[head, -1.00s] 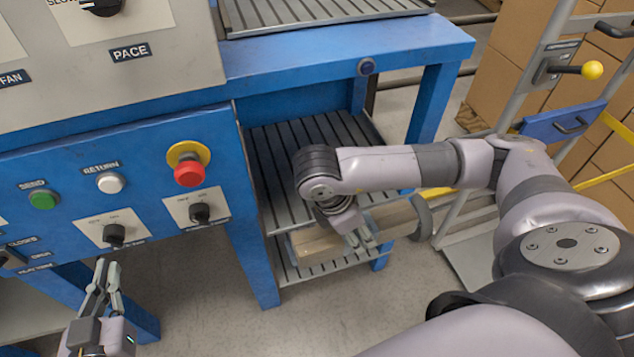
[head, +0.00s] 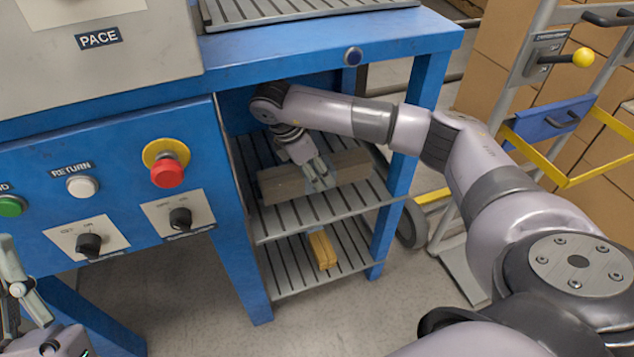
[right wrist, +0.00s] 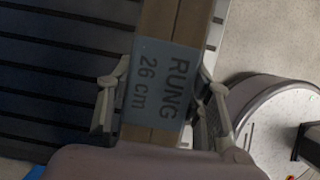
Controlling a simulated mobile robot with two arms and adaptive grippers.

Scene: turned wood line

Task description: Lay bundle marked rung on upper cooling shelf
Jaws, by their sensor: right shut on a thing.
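The bundle marked rung (head: 285,185) is a brownish wood bundle. Its blue label reads "RUNG 26 cm" in the right wrist view (right wrist: 158,85). My right gripper (head: 320,182) is shut on it near its middle, with a finger on each side of the label (right wrist: 160,95). The bundle lies crosswise over the upper cooling shelf (head: 325,212), a grey slatted shelf inside the blue frame. I cannot tell whether it touches the slats. My left gripper (head: 15,285) is at the lower left edge, partly cut off, and its jaw state is unclear.
The lower slatted shelf (head: 345,262) holds a small yellowish wood bundle (head: 322,250). Blue frame posts (head: 400,180) flank the shelves and a blue beam (head: 350,52) crosses above. A control panel with a red button (head: 166,171) is left. A cart (head: 555,120) stands right.

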